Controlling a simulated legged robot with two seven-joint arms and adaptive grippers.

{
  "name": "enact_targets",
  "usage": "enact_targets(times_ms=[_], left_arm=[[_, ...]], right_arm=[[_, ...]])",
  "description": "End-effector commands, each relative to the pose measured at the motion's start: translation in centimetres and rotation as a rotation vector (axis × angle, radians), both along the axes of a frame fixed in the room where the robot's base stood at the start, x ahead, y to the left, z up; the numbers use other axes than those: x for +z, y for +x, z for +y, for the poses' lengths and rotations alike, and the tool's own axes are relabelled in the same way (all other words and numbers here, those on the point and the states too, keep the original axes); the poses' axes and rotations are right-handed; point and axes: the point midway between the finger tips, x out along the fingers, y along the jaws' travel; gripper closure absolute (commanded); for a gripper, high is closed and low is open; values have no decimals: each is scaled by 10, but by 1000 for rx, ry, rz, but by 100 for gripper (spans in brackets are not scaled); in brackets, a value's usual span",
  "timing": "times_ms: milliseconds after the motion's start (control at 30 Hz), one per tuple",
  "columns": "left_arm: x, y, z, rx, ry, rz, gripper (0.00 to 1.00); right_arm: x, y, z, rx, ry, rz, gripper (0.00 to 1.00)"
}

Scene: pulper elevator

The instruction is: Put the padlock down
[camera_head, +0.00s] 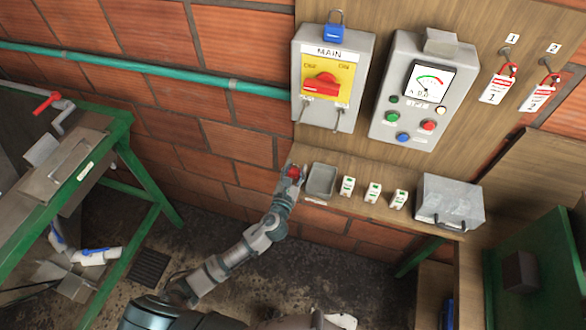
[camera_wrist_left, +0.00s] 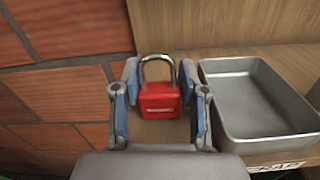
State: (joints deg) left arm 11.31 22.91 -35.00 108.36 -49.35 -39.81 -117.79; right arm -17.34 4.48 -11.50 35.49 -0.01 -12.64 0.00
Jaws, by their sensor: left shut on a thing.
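A red padlock (camera_head: 294,172) with a metal shackle is at the left end of the wooden shelf (camera_head: 345,207). In the left wrist view the padlock (camera_wrist_left: 159,99) is upright, shackle on top, between the two fingers of my left gripper (camera_wrist_left: 159,108). My left gripper (camera_head: 292,174) is shut on it. I cannot tell whether the padlock touches the shelf. A grey metal tray (camera_head: 321,181) stands just right of the gripper; it also shows in the left wrist view (camera_wrist_left: 232,130), empty. My right gripper is not in view.
A MAIN switch box (camera_head: 312,115) with a blue padlock (camera_head: 333,32) hangs above the shelf. Right of it is a meter panel (camera_head: 405,110), then two hanging tags. Several small white units (camera_head: 372,193) and a clear box (camera_head: 448,203) stand right of the tray.

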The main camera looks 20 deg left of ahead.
Motion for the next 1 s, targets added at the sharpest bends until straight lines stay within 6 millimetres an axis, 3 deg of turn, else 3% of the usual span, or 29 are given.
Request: enact_targets(times_ms=[33, 67, 133, 167, 567, 1000], left_arm=[[-3, 0, 1, 1, 1, 1, 100], [-3, 0, 2, 1, 1, 1, 52], [-2, 0, 3, 1, 0, 1, 35], [-2, 0, 3, 1, 0, 1, 32], [0, -6, -1, -1, 1, 1, 32], [-1, -97, 4, -1, -1, 2, 32]], right_arm=[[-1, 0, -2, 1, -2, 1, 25], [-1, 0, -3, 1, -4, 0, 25], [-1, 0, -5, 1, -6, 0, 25], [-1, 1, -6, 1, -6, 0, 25], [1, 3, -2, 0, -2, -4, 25], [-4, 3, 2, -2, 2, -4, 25]])
